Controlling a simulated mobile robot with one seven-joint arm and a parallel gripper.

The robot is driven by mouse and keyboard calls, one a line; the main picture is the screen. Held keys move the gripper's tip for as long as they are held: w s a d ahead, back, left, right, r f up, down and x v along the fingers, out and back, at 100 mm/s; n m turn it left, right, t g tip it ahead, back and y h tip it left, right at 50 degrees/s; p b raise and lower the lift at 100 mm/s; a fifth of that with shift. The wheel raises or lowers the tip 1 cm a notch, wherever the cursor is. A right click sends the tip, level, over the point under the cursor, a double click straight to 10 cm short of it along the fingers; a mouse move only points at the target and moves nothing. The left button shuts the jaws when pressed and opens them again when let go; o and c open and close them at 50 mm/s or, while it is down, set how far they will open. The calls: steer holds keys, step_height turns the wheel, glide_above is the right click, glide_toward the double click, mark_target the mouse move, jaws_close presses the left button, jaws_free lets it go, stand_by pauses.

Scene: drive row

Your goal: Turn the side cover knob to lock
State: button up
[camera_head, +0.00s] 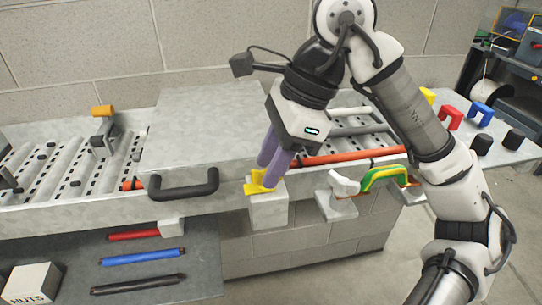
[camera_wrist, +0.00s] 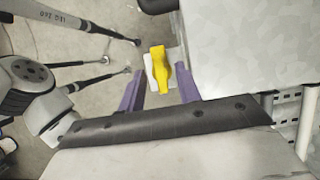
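The yellow knob (camera_head: 258,186) sits on a pale block (camera_head: 268,208) on the front of the row, right of the black cover handle (camera_head: 184,188). The grey metal cover (camera_head: 200,125) lies flat and closed above the handle. My gripper (camera_head: 270,172) reaches down to the knob with its purple fingers. In the wrist view the knob (camera_wrist: 159,72) shows between the two fingertips (camera_wrist: 159,80), with a gap on each side. The fingers are apart, one on either side, and hold nothing. In the head view the fingers partly hide the knob.
A green-and-yellow handle (camera_head: 382,177) with a white end stands right of the knob. A red bar (camera_head: 345,156) runs behind it. Coloured bars (camera_head: 142,257) lie on the lower shelf at left, beside a box labelled NUTS (camera_head: 32,283). Coloured blocks (camera_head: 481,114) stand at far right.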

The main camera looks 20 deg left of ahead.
steer(key=shift+f, duration=0.15)
steer(key=shift+c, duration=0.3)
jaws_close()
